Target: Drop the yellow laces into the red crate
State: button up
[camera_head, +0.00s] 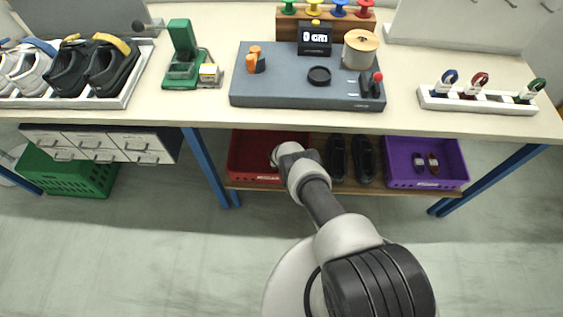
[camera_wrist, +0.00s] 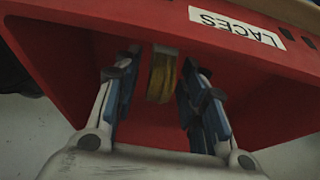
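The red crate (camera_head: 240,156) sits on the shelf under the table in the head view. In the wrist view the red crate (camera_wrist: 150,22), with a white "LACES" label, fills most of the picture. The yellow laces (camera_wrist: 162,76), a small looped bundle, show between and beyond my fingers. My gripper (camera_wrist: 161,70) is at the crate with its fingers apart. A gap shows between the left finger and the laces; contact on the right side is unclear. What the laces rest on cannot be seen. In the head view my gripper's fingers are hidden at the crate.
Dark shoes (camera_head: 350,158) stand on the shelf right of the red crate, then a purple crate (camera_head: 398,178). The table edge (camera_head: 200,116) lies above. A white rack (camera_head: 440,98) holds blue, red-brown and green laces. A green crate (camera_head: 75,180) is at left.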

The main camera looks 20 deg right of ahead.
jog(key=shift+w+r, duration=0.1)
jog(key=shift+r, duration=0.3)
jog(key=p+v, duration=1.2)
jog(key=p, duration=0.3)
jog(key=shift+s, duration=0.2)
